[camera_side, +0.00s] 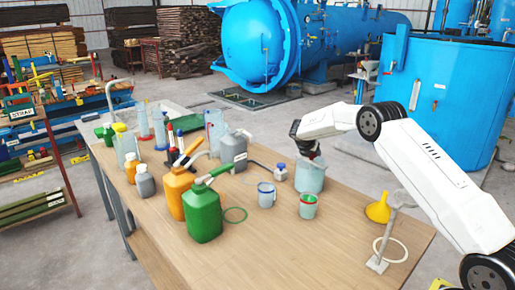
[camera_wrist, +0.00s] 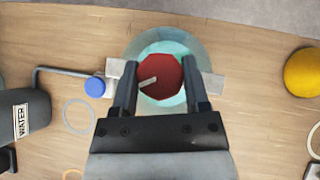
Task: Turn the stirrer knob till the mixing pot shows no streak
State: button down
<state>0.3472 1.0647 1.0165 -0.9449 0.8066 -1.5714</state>
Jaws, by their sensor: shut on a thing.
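The mixing pot (camera_side: 312,179) is a pale blue-grey vessel standing on the wooden bench below my gripper (camera_side: 307,150). In the wrist view, the red many-sided stirrer knob (camera_wrist: 164,69) sits over the middle of the pot (camera_wrist: 150,33), on a light bar (camera_wrist: 212,84) across the rim. A pale pointer mark on the knob aims to the lower left. My gripper (camera_wrist: 160,78) is shut on the knob, one finger on each side. Teal liquid (camera_wrist: 146,52) shows around the knob. The knob hides the pot's middle, and I cannot make out whether a streak is there.
Two small cups (camera_side: 308,208) (camera_side: 266,196) stand close in front of the pot. A blue-capped bottle (camera_side: 281,172) is at its left. A yellow funnel (camera_side: 378,209) is at the right. Green (camera_side: 202,215) and orange (camera_side: 174,190) jugs crowd the left.

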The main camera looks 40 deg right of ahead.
jog(key=shift+m+g, duration=0.9)
jog(key=shift+m, duration=0.3)
jog(key=shift+m+g, duration=1.1)
jog(key=shift+m, duration=0.3)
jog(key=shift+c, duration=0.4)
grip_release()
jog(key=shift+w, duration=0.1)
jog(key=v, duration=0.7)
jog(key=shift+a+r, duration=0.25)
jog(key=shift+a, duration=0.05)
